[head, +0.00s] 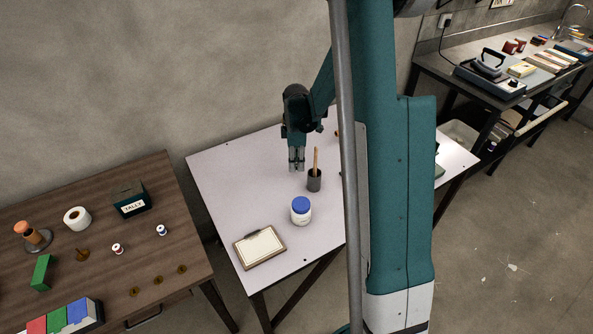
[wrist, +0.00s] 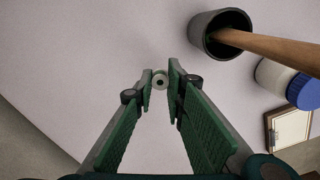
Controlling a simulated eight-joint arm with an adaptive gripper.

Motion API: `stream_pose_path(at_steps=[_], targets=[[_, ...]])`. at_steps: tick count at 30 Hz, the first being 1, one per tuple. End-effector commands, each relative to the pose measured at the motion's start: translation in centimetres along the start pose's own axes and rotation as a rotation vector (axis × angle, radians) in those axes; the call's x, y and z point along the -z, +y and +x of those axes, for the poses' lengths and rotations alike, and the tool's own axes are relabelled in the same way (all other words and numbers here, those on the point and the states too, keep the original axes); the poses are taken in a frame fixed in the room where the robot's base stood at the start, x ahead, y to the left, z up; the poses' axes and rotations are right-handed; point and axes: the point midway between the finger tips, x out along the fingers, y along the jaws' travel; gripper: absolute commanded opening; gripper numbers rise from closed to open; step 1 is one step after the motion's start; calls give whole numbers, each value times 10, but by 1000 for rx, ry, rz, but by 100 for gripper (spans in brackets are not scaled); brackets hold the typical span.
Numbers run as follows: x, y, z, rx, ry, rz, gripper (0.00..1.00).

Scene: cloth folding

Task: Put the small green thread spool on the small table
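A small spool (wrist: 160,80) shows in the wrist view as a pale round end with a dark centre hole. It sits between my gripper's fingertips (wrist: 161,77), which appear to touch it from both sides. No green thread can be made out from this angle. In the head view my gripper (head: 297,167) points down over the pale-topped table (head: 222,190), left of the dark cup; the spool cannot be made out there. I cannot tell whether the spool touches the tabletop. A brown wooden table (head: 190,285) stands to the left.
The dark cup (head: 314,182) holding a wooden stick, a blue-lidded white jar (head: 300,212) and a clipboard (head: 260,248) stand on the pale table. The brown table bears a red spool (head: 118,249), a blue spool (head: 162,231), a tape roll (head: 77,218) and a dark box (head: 132,200).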

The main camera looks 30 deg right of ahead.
Motion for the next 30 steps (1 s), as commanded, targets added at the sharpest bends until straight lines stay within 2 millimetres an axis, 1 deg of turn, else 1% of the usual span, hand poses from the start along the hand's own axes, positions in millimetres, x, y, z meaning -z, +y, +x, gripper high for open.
stream_pose_path(at_steps=[5, 8, 12, 16, 30], targets=[[0, 0, 2, 0, 0, 0, 10], [0, 0, 10, 0, 0, 0, 10], [0, 0, 26, 0, 0, 0, 10], [0, 0, 36, 0, 0, 0, 10], [0, 0, 41, 0, 0, 0, 10]])
